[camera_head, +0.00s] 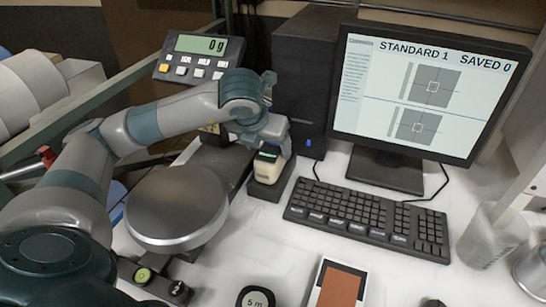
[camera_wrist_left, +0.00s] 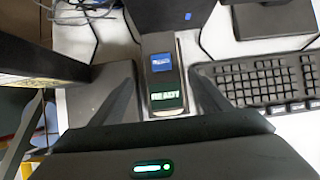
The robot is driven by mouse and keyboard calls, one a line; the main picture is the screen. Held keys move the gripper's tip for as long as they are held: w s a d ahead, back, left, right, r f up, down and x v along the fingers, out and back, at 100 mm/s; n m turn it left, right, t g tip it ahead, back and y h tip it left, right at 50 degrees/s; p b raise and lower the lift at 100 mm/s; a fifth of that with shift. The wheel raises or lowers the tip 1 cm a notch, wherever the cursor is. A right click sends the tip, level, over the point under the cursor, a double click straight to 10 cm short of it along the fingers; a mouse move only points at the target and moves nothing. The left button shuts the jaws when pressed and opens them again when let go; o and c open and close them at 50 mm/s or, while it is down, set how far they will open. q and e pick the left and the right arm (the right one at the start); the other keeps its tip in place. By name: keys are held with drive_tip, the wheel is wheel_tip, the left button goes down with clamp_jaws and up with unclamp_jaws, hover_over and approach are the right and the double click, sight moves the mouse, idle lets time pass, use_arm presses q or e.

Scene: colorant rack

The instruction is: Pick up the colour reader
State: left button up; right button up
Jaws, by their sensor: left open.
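The colour reader (camera_head: 265,171) is a small pale handheld device with a dark top. It stands in a dark dock (camera_head: 262,192) left of the keyboard. In the left wrist view the reader (camera_wrist_left: 164,86) shows a blue label and a screen reading READY. My left gripper (camera_head: 272,143) is over the reader, pointing down. In the left wrist view its open fingers lie on either side of the reader, with a visible gap on each side. The reader's lower part is hidden in the dock. My right gripper is not in view.
A scale with a round metal pan (camera_head: 178,207) and a display (camera_head: 198,57) reading 0 g stands left of the reader. A keyboard (camera_head: 366,218) and monitor (camera_head: 430,85) are to the right. A dark computer tower (camera_head: 305,75) stands behind. A brown card (camera_head: 339,287) lies in front.

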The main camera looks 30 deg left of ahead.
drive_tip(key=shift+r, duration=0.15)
use_arm(q)
drive_tip(key=shift+w+f+p, duration=0.2)
drive_tip(key=shift+f+p, duration=0.05)
drive_tip(key=shift+p, duration=0.1)
drive_tip(key=p+x, duration=0.2)
drive_tip(key=x, duration=0.1)
drive_tip(key=shift+w+d+f, duration=0.15)
drive_tip(key=shift+d+f, duration=0.1)
drive_tip(key=shift+f, duration=0.05)
drive_tip(key=shift+w+f, duration=0.15)
drive_tip(key=shift+f, duration=0.1)
drive_tip(key=shift+a+f, duration=0.1)
drive_tip(key=shift+f, duration=0.05)
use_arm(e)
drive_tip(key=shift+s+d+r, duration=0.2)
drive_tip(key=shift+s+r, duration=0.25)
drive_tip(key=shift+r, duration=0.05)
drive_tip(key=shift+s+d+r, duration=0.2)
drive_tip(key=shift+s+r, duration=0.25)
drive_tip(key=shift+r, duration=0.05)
use_arm(q)
drive_tip(key=shift+w, duration=0.1)
drive_tip(key=c, duration=1.7)
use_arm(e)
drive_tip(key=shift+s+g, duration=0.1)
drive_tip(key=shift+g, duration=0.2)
